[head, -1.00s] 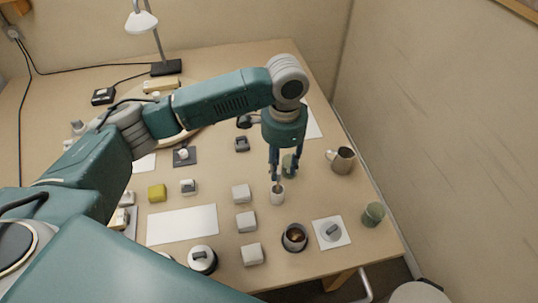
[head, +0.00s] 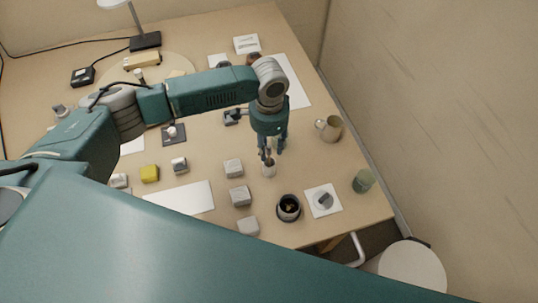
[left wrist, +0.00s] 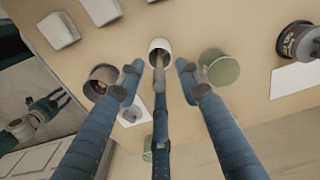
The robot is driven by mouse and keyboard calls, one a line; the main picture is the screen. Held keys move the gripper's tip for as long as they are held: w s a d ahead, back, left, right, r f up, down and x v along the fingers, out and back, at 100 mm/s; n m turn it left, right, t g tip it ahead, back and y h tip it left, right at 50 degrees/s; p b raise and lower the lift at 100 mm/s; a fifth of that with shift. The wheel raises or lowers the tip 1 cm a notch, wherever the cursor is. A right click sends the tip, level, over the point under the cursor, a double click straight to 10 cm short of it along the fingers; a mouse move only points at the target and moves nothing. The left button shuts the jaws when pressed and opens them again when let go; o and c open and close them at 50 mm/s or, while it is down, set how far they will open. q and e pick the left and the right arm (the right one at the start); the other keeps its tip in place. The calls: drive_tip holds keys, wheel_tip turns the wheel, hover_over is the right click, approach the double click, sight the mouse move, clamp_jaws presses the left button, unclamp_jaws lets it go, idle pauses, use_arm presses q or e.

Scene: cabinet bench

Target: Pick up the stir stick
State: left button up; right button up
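The stir stick (left wrist: 160,66) is a thin brownish stick standing in a small white cup (head: 268,171), and only a short part of it shows. In the left wrist view the cup (left wrist: 160,44) opens toward me, just beyond the fingertips. My left gripper (head: 270,153) points down above the cup. In the left wrist view its three fingers (left wrist: 158,74) are spread with gaps between them, around the line of the stick. I cannot tell whether any finger touches the stick.
Grey-white blocks (head: 240,196) stand left of the cup. A dark pot (head: 288,207) is in front, with a white square pad (head: 322,201) right of it. A metal pitcher (head: 330,128) and a green cup (head: 362,181) stand toward the right table edge.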

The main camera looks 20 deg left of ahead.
use_arm(q)
drive_tip(key=shift+f, duration=0.75)
clamp_jaws()
use_arm(e)
drive_tip(key=shift+s+a+r, duration=0.15)
drive_tip(key=shift+s+a, duration=0.05)
drive_tip(key=shift+s, duration=0.3)
drive_tip(key=shift+d, duration=0.1)
use_arm(q)
drive_tip(key=shift+r, duration=0.1)
